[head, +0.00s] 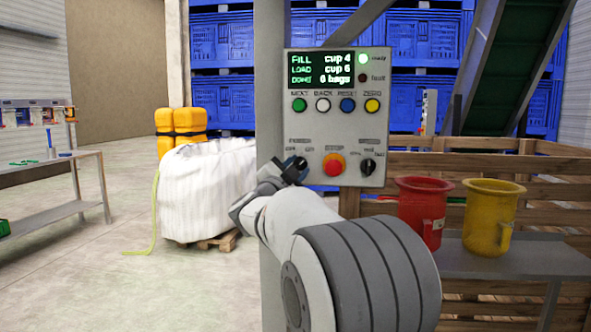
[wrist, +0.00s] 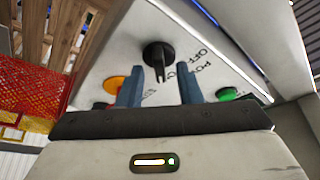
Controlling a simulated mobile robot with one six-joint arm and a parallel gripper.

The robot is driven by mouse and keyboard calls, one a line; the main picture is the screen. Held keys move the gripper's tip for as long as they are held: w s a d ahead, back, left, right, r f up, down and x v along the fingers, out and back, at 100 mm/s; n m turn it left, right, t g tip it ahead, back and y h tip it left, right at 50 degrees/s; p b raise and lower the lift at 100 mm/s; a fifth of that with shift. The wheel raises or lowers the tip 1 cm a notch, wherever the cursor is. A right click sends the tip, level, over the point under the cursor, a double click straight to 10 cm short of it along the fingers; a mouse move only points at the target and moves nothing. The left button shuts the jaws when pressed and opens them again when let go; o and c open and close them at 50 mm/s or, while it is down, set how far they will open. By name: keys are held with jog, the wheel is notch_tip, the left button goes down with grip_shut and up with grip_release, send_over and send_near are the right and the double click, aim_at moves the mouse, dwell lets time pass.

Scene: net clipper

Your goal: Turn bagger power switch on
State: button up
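The grey bagger control panel (head: 322,127) stands on a post, with a lit screen (head: 322,68) and a lit green ready light (head: 364,58). The black power switch (wrist: 158,55) is at its lower left, beside "OFF" lettering in the wrist view; in the head view my gripper partly covers it. My gripper (wrist: 160,72) is open, its two blue fingers on either side of the switch's handle with visible gaps. Contact is not seen. Which label the switch points to cannot be told.
The red stop button (head: 334,164) and another black selector (head: 368,166) sit right of the switch. Green (head: 299,104), white, blue and yellow buttons are above. A red jug (head: 421,205) and a yellow jug (head: 487,220) stand on a grey table at the right.

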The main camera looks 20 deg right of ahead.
jog(key=p+v, duration=0.1)
jog(key=v, duration=0.6)
jog(key=shift+s+a, duration=0.25)
jog(key=shift+s, duration=0.05)
jog(key=shift+f, duration=0.15)
